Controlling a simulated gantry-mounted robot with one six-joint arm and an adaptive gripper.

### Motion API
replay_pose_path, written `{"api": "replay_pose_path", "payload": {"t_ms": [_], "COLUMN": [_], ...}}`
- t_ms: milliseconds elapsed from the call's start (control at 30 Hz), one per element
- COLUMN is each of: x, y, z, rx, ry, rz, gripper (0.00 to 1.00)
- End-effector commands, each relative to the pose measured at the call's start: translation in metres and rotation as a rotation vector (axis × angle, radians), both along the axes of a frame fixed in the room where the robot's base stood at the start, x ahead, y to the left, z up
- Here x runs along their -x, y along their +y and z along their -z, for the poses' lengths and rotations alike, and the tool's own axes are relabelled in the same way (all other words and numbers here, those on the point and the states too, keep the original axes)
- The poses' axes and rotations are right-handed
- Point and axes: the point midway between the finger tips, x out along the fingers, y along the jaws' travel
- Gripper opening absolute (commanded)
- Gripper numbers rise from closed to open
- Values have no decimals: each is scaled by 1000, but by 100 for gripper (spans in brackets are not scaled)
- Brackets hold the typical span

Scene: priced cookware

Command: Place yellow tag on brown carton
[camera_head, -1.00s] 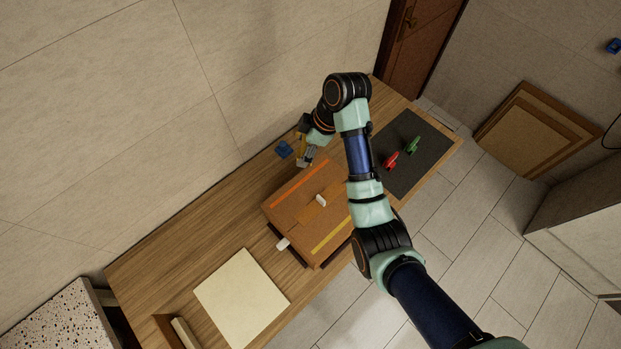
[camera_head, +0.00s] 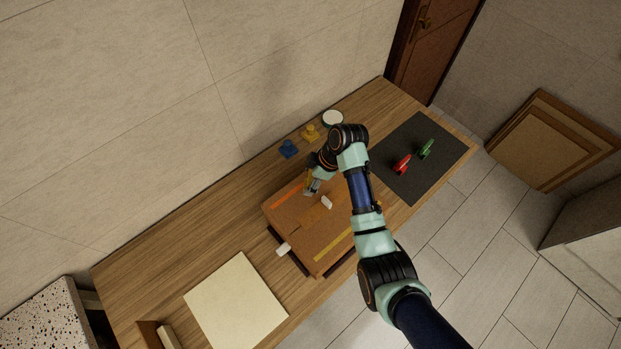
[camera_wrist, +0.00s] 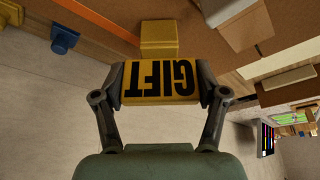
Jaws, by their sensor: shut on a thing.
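The yellow tag (camera_wrist: 160,82), lettered GIFT in black, is held between the two fingers of my gripper (camera_wrist: 163,85) in the wrist view. In the head view my gripper (camera_head: 312,184) is over the far edge of the brown carton (camera_head: 290,216), with the tag small and hard to make out there. The carton has an orange stripe, a yellow stripe and a small white piece (camera_head: 327,202) on top. I cannot tell whether the tag touches the carton. My arm hides the carton's right side.
A blue block (camera_head: 288,148), a yellow block (camera_head: 310,132) and a white round thing (camera_head: 333,118) stand along the table's wall side. Red (camera_head: 402,164) and green (camera_head: 426,148) clips lie on a dark mat (camera_head: 412,188). A cream board (camera_head: 236,305) lies at the left.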

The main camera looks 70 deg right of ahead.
Motion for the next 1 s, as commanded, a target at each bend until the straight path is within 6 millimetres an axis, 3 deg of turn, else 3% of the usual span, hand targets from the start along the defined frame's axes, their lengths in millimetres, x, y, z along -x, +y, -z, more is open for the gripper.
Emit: {"api": "replay_pose_path", "payload": {"t_ms": [333, 367, 500, 833, 1000], "x": [0, 0, 0, 0, 7], "y": [0, 0, 0, 0, -4], "z": [4, 3, 3, 0, -23], "rx": [0, 0, 0, 1, 3], "ry": [0, 0, 0, -1, -3], "rz": [-1, -1, -1, -1, 1], "gripper": [45, 77, 97, 97, 97]}}
